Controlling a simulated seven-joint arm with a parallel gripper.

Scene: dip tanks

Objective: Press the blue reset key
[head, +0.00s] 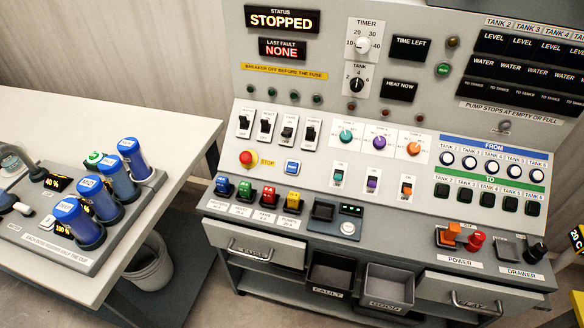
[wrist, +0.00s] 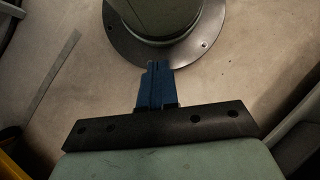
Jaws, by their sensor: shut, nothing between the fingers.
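A small key with a blue face and pale frame (head: 292,167) is on the sloped grey panel, right of the red emergency stop button (head: 249,158) and its yellow STOP label; its lettering is too small to read. The status display (head: 282,19) reads STOPPED and the last fault display (head: 282,48) reads NONE. My gripper (wrist: 157,68) shows only in the wrist view, with its blue fingers shut together and empty. It is over bare floor by a round grey base, apart from the panel. The key is not in the wrist view.
Above the key are several rocker switches (head: 288,131); below are coloured blocks (head: 268,194) on the ledge. A white table (head: 100,125) at left holds blue-capped cups (head: 86,222). Drawers (head: 254,245) and two bins (head: 388,287) lie under the ledge. Space before the panel looks clear.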

